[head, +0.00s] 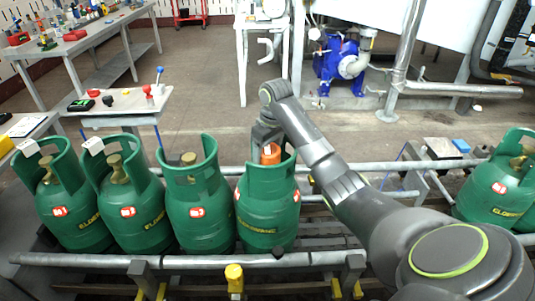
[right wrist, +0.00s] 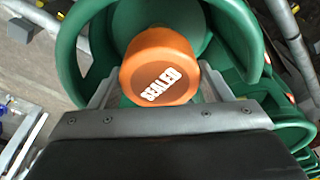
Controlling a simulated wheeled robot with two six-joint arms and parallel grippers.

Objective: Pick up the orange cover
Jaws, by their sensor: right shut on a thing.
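The orange cover (head: 270,154) sits at the top of a green gas cylinder (head: 268,205), inside its collar. In the right wrist view the orange cover (right wrist: 160,66) shows a white "SEALED" label. My right gripper (head: 266,140) reaches down into the collar from above, and its fingers are shut on the cover from both sides. The cylinder valve under the cover is hidden. My left gripper is in neither view.
Several green cylinders (head: 200,205) stand in a row on the conveyor (head: 200,260) to the left, with exposed brass valves. A small white table (head: 122,106) with tools is behind the row. A blue pump (head: 335,62) stands at the back.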

